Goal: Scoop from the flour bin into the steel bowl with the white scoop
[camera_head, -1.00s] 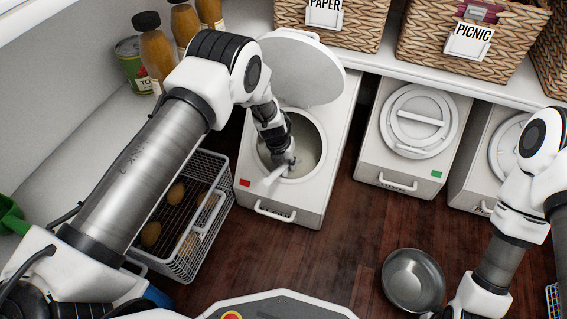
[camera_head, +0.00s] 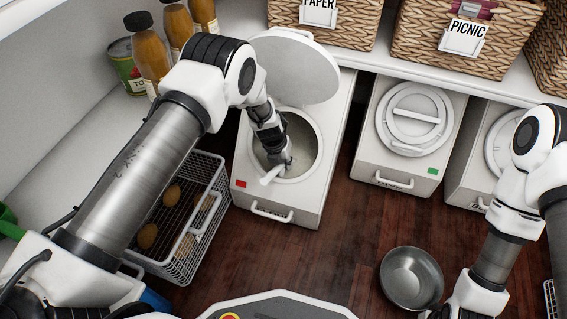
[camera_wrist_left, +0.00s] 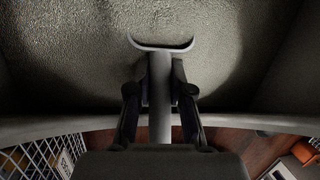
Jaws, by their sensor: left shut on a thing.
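The open flour bin (camera_head: 278,200) stands on the floor with its round lid (camera_head: 296,65) tipped up behind the opening. Pale, grainy flour (camera_wrist_left: 70,50) fills much of the left wrist view. My left gripper (camera_head: 284,160) is inside the bin mouth, shut on the handle of the white scoop (camera_head: 271,175). In the left wrist view the scoop (camera_wrist_left: 160,95) runs between the fingers, its curved rim over or against the flour; I cannot tell whether it holds any. The steel bowl (camera_head: 412,278) is at the lower right, apparently empty. My right gripper is out of view below my right forearm.
Two closed bins (camera_head: 405,165) stand right of the open one. A wire basket (camera_head: 180,262) with several brown round items is at its left. Bottles (camera_head: 150,50) and a can (camera_head: 122,68) are on the left shelf; wicker baskets are behind. Dark floor lies between bin and bowl.

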